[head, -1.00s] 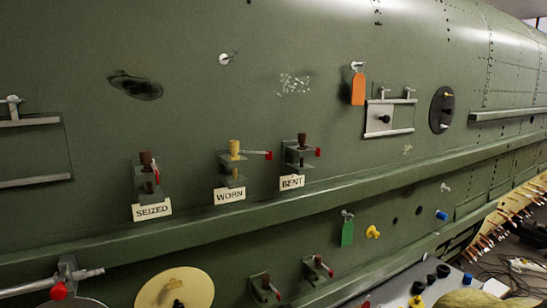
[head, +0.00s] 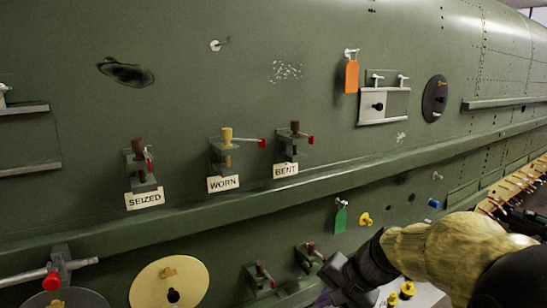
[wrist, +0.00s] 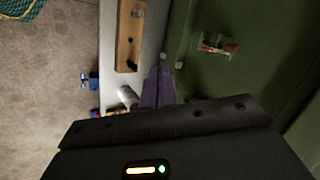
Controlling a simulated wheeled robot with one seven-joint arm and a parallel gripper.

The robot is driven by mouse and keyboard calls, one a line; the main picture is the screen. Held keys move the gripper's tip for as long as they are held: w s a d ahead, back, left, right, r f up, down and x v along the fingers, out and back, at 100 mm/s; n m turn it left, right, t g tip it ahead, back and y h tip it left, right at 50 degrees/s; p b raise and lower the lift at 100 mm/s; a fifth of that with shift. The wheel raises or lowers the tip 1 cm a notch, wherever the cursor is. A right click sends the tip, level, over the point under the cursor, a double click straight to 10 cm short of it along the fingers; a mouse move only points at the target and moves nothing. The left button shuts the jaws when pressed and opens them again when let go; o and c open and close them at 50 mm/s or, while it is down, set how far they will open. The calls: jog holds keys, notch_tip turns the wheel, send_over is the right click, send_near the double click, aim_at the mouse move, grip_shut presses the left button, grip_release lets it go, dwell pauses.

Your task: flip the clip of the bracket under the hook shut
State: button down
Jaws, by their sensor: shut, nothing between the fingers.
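Three labelled brackets with red-tipped clips are on the green skin in the head view. The WORN bracket (head: 222,153) is below a bare hook (head: 215,45) and holds a yellow pin; its clip (head: 250,142) sticks out to the right. The BENT bracket (head: 290,150) has its clip out to the right. The SEIZED bracket (head: 138,166) has its clip upright against it. Two unlabelled brackets (head: 258,278) (head: 308,258) sit lower, below the green-tag hook. My gripper (head: 334,272) is shut and empty beside the lower right one. The wrist view shows a red-tipped bracket (wrist: 217,45).
A ledge (head: 200,212) runs along the skin between the bracket rows. Orange (head: 351,76) and green (head: 340,218) tags hang from hooks. A red-knobbed fitting (head: 52,278) and a cream disc (head: 170,283) are at lower left. The upper skin is clear of my arm.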

jog(key=w+r+t+y, duration=0.1)
jog(key=w+r+y, duration=0.1)
jog(key=r, duration=0.8)
jog(key=w+a+r+t+y, duration=0.1)
jog(key=w+r+y, duration=0.2)
jog(key=r, duration=0.7)
jog(key=w+a+r+t+y, duration=0.1)
jog(key=r+y, duration=0.4)
jog(key=r, duration=0.5)
jog(key=shift+w+n+t, duration=0.4)
jog(key=shift+w+t, duration=0.2)
jog(key=shift+w, duration=0.6)
jog(key=shift+a, duration=0.15)
jog(key=p+x, duration=0.5)
jog(key=x, duration=0.5)
jog(key=shift+t+b, duration=0.3)
jog(key=shift+b, duration=0.1)
